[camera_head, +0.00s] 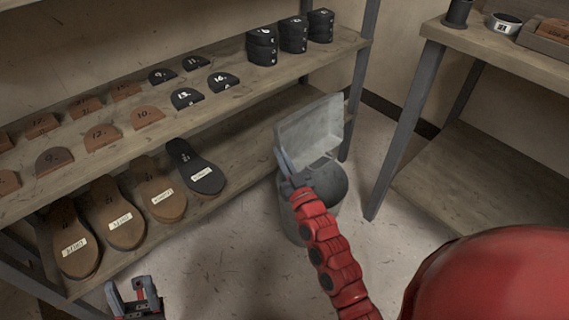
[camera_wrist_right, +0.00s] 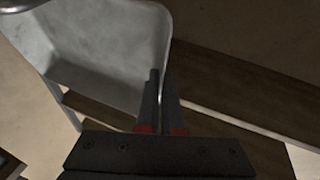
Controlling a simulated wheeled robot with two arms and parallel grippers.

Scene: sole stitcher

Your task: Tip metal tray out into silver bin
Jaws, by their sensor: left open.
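The metal tray (camera_head: 310,132) is held steeply tilted above the silver bin (camera_head: 327,188), its inner face towards me and looking bare. My right gripper (camera_head: 288,165) is shut on the tray's left rim. In the right wrist view the tray (camera_wrist_right: 100,50) fills the upper left, with its rim between the fingers (camera_wrist_right: 160,100). The bin stands on the floor under the tray, and its visible inside looks grey. The tray and gripper hide part of the bin's opening. My left gripper (camera_head: 133,296) is open and empty at the bottom left, in front of the shelf.
A wooden shelf rack (camera_head: 225,110) with heel pieces and several soles stands left of the bin, its post (camera_head: 360,80) close behind the tray. A workbench (camera_head: 510,60) with a dark cup, a round tin and a box stands right. Open floor (camera_head: 235,270) lies in front.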

